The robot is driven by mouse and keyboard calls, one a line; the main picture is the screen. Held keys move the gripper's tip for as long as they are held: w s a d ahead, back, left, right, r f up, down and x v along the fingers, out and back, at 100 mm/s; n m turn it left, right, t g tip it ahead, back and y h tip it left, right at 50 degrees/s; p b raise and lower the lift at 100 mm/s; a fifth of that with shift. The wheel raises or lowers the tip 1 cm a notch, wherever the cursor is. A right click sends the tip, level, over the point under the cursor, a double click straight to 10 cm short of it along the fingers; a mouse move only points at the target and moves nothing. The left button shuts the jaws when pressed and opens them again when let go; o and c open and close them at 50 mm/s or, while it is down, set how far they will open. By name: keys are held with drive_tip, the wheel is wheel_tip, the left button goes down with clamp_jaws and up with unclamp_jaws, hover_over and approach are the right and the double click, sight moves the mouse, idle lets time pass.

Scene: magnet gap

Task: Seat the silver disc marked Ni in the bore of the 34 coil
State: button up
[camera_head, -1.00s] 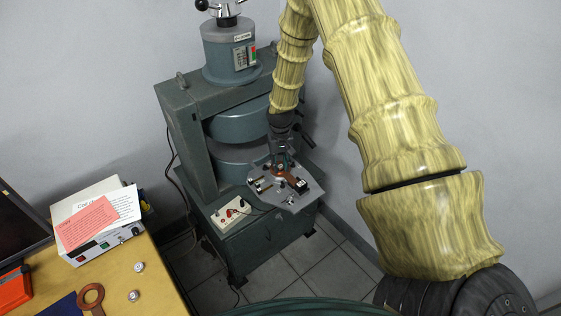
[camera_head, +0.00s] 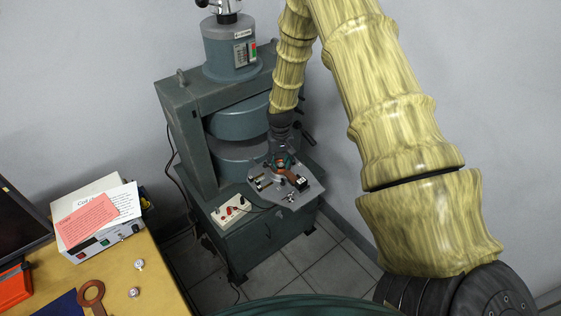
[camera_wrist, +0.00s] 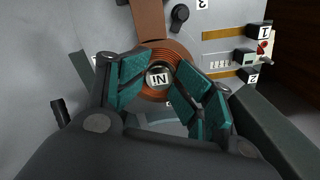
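A silver disc (camera_wrist: 158,78) shows its letters upside down in the wrist view, within the dark bore of a copper coil (camera_wrist: 152,26). It looks to lie inside the bore; how deep it sits I cannot tell. The coil lies flat on the grey plate in front of the magnet, and also shows in the head view (camera_head: 297,180). Its number cannot be read. My gripper (camera_wrist: 160,80) is above the coil, with its teal fingers apart on either side of the disc. It also shows in the head view (camera_head: 281,161).
The magnet (camera_head: 187,128) stands behind the plate (camera_head: 298,201). The plate carries numbered labels (camera_wrist: 264,32), posts and a small red-topped part (camera_wrist: 262,48). At left, a yellow table (camera_head: 150,300) holds another copper coil (camera_head: 90,291), two small silver discs (camera_head: 139,264) and a power supply (camera_head: 95,240).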

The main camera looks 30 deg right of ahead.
sight(280, 164)
drive_tip(key=shift+s, duration=0.15)
drive_tip(key=shift+r+p, duration=0.35)
drive_tip(key=shift+r, duration=0.2)
wheel_tip(280, 164, up, 12)
drive_tip(key=b, duration=0.3)
drive_tip(key=shift+b, duration=0.35)
drive_tip(key=shift+f, duration=0.1)
